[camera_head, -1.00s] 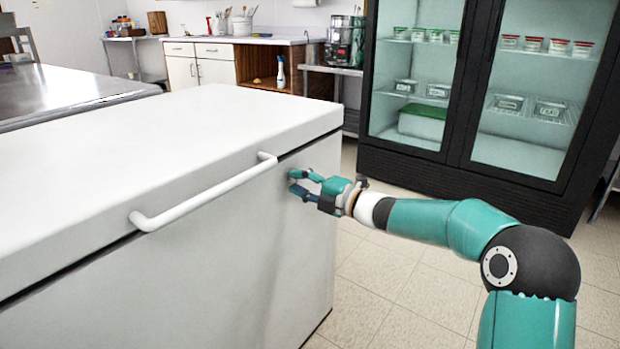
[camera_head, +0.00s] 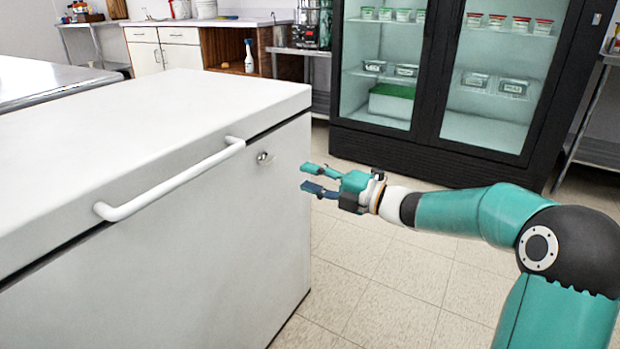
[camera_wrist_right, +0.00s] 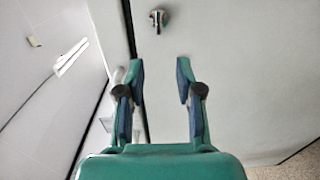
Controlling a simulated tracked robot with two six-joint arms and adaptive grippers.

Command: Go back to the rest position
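My right gripper (camera_head: 312,178) is open and empty, in front of the white chest freezer (camera_head: 190,240) and to the right of its front. In the right wrist view the two fingers of the right gripper (camera_wrist_right: 160,75) stand apart with nothing between them. A small metal lock (camera_head: 264,158) on the freezer front is in plain sight, clear of the fingers; it also shows in the right wrist view (camera_wrist_right: 158,19), beyond the fingertips. My left gripper is not in view.
The freezer's white handle (camera_head: 170,182) sticks out along its lid edge. A black glass-door fridge (camera_head: 425,165) with several tubs stands behind my right arm. A metal table (camera_head: 40,80) is at the far left. Tiled floor (camera_head: 390,290) is free between freezer and arm.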

